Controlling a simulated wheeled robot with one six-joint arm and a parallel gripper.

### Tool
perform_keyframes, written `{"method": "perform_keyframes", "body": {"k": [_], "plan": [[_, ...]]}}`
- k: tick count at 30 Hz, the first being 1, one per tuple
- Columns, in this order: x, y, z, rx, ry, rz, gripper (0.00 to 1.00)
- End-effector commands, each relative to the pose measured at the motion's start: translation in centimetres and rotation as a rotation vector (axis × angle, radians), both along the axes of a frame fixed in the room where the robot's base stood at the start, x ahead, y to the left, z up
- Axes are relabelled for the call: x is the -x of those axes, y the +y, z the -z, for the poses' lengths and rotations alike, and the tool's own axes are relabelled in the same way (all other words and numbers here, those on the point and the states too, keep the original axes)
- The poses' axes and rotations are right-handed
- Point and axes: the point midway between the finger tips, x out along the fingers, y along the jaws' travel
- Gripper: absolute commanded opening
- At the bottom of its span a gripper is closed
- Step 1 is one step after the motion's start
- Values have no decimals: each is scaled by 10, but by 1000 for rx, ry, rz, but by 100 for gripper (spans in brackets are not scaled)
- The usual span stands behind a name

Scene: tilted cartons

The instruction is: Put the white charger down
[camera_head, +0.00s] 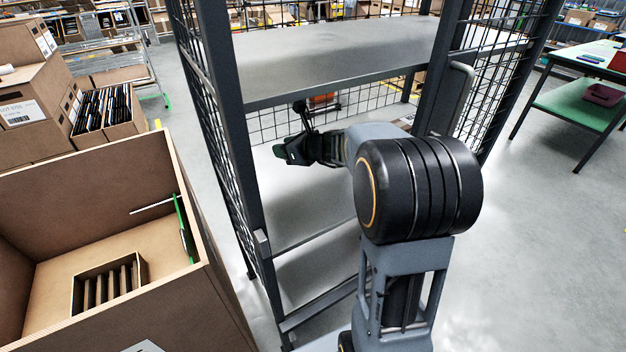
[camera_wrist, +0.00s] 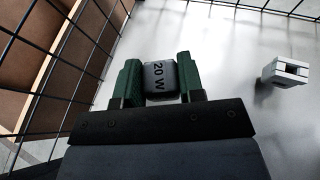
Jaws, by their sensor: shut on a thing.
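My gripper (camera_head: 284,150) reaches into the wire-mesh rack, between its upper shelf (camera_head: 330,60) and the shelf below (camera_head: 300,205). In the wrist view my gripper (camera_wrist: 160,82) has its two green fingers shut on the charger (camera_wrist: 160,80). The charger is a small rounded block marked "20 W"; it looks grey in this light. It sits over the pale shelf surface (camera_wrist: 225,55); whether it touches the shelf I cannot tell. In the head view the charger cannot be made out.
A small grey-white block (camera_wrist: 286,72) stands on the shelf to the right of my gripper. Mesh (camera_wrist: 75,60) closes the left side, with cardboard beyond it. Bare shelf lies between the gripper and the block. A large open carton (camera_head: 95,225) stands left of the rack.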

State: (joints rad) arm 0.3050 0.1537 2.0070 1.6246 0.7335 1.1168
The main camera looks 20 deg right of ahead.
Motion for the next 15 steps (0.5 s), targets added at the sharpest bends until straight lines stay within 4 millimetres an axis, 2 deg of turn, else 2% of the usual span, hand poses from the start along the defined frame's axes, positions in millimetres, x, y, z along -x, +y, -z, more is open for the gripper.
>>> {"method": "perform_keyframes", "body": {"k": [1,4,9,15], "plan": [[7,-13,7,-2,1,6,8],[19,-31,20,-3,1,3,8],[30,-49,48,-1,2,0,8],[37,-60,62,0,-1,-2,8]]}}
